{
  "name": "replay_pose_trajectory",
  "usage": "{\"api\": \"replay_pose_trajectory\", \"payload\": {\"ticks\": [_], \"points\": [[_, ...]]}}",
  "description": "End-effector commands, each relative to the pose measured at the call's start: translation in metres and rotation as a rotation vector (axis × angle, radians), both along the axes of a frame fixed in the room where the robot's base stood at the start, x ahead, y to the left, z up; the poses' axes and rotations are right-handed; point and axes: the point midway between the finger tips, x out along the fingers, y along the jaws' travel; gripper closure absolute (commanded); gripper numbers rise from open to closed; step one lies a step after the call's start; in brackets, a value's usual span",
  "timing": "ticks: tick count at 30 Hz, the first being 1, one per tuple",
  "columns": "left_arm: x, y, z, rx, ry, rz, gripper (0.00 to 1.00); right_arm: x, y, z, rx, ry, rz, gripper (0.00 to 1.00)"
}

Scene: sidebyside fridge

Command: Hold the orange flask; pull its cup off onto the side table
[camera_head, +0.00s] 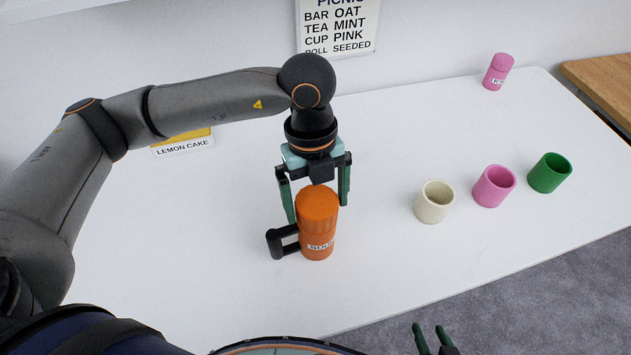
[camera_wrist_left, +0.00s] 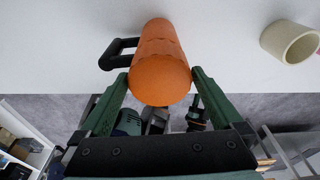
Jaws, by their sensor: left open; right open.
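The orange flask (camera_head: 318,228) stands upright on the white table (camera_head: 385,285), with a black handle on its left side and a white label low on its body. Its orange cup (camera_head: 317,202) sits on top. My left gripper (camera_head: 318,205) points down over the flask from behind, open, with a green finger on either side of the cup. In the left wrist view the cup (camera_wrist_left: 160,80) lies between the open fingertips, and I cannot tell whether they touch it. My right gripper (camera_head: 433,340) shows only its green fingertips at the bottom edge, apart and empty.
A cream cup (camera_head: 434,203), a pink cup (camera_head: 493,187) and a green cup (camera_head: 549,174) stand in a row to the right. A wooden surface (camera_head: 603,82) is beyond the table's right end. A picnic sign hangs behind.

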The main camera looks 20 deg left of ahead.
Motion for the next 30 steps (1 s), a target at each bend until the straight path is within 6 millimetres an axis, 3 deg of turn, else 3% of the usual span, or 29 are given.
{"api": "replay_pose_trajectory", "payload": {"ticks": [10, 26, 27, 30], "points": [[-0.0003, 0.0, -0.0038, 0.001, 0.0, 0.0, 0.0, 0.0003, 0.0, 0.0001, 0.0, -0.001, 0.0, 0.5], [-0.0002, -0.0001, -0.0033, 0.001, -0.001, 0.0, 0.6, 0.0011, -0.0002, 0.0005, 0.0, -0.002, 0.001, 0.5], [-0.0002, 0.0, -0.0032, 0.001, -0.001, 0.0, 0.08, 0.0011, -0.0002, 0.0005, 0.0, -0.002, 0.001, 0.5], [-0.0002, 0.0, -0.0032, 0.001, -0.001, 0.0, 0.0, 0.0012, -0.0002, 0.0006, 0.0, -0.002, 0.001, 0.5]]}}
